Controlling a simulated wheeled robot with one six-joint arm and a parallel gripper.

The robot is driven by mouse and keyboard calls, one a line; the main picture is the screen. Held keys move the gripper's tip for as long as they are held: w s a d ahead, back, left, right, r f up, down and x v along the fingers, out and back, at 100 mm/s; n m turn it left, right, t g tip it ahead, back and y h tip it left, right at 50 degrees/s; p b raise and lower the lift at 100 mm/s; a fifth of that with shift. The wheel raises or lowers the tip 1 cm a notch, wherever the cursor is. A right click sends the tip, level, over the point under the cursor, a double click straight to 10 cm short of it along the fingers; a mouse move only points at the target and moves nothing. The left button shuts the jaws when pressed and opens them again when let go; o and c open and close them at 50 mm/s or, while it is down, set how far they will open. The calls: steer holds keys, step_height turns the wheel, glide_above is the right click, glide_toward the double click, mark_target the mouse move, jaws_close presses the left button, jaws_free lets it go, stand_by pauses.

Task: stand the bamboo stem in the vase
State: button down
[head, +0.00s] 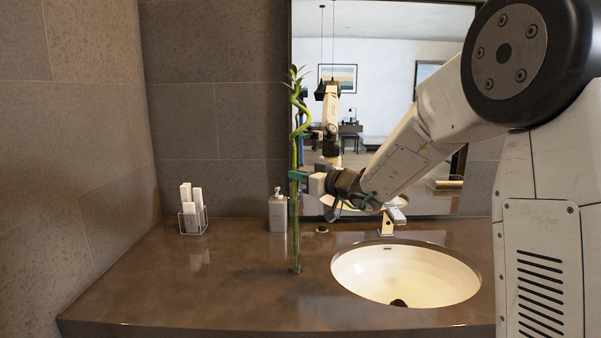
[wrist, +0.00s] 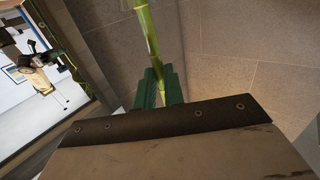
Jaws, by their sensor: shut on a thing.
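The bamboo stem (head: 294,130) is upright, with a curled top and small leaves, in front of the mirror. My gripper (head: 298,177) is shut on it around mid-height; its green fingers also show in the wrist view (wrist: 158,88), with the stem (wrist: 147,30) between them. Below the fingers is the vase (head: 295,240), a slim, clear, tall tube standing on the counter. The stem's lower part lines up with the vase and green shows through the glass. I cannot tell whether the stem's foot touches the vase's bottom.
A soap dispenser (head: 278,212) stands close behind and left of the vase. A wire holder with white packets (head: 193,212) is farther left. The sink (head: 405,274) and tap (head: 390,220) are at the right. The mirror (head: 400,50) is behind. The counter's left front is clear.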

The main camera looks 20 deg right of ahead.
steer(key=c, duration=1.4)
jaws_free()
steer(key=shift+f, duration=0.1)
steer(key=v, duration=0.7)
steer(key=shift+s+d, duration=0.2)
steer(key=shift+s, duration=0.15)
